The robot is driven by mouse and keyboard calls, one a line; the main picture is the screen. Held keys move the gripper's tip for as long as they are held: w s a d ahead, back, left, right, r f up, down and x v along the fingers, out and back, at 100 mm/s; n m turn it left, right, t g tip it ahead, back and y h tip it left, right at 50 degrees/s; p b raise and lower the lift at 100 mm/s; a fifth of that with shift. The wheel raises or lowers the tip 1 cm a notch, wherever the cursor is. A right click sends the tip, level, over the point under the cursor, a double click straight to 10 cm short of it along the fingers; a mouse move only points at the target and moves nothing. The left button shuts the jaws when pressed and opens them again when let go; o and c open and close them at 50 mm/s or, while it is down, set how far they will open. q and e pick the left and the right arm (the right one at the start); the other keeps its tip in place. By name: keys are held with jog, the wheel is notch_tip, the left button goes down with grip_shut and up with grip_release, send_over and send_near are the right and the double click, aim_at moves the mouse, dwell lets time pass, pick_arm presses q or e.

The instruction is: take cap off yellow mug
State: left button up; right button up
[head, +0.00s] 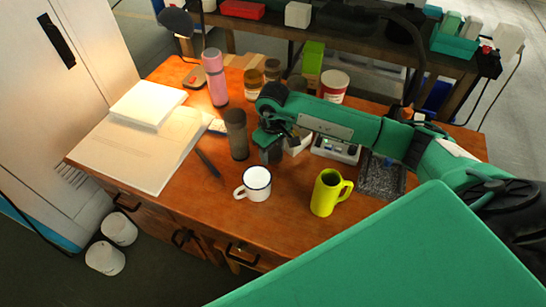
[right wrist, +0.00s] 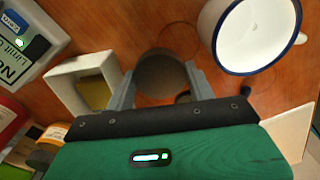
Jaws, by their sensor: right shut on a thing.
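The yellow-green mug (head: 326,192) stands upright on the wooden table, handle to the right. Its top looks open and dark inside, with no cap seen on it. My right gripper (head: 272,150) is up and left of the mug in the head view, behind the white mug. In the right wrist view its fingers (right wrist: 161,88) are closed on the sides of a dark round thing (right wrist: 163,74), which looks like the cap. How high it is above the table is hard to tell. My left gripper is not in view.
A white enamel mug (head: 256,184) stands just in front of my right gripper. A brown cylinder (head: 237,135) is close on its left and a white open box (right wrist: 85,88) on its other side. A pink bottle (head: 215,78) stands farther back. The table's front between the mugs is clear.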

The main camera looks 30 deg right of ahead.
aim_at(273, 153)
notch_tip(273, 153, down, 4)
jog(key=shift+p, duration=0.35)
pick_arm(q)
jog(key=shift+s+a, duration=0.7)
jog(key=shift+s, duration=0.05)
pick_arm(e)
jog(key=shift+f, duration=0.2)
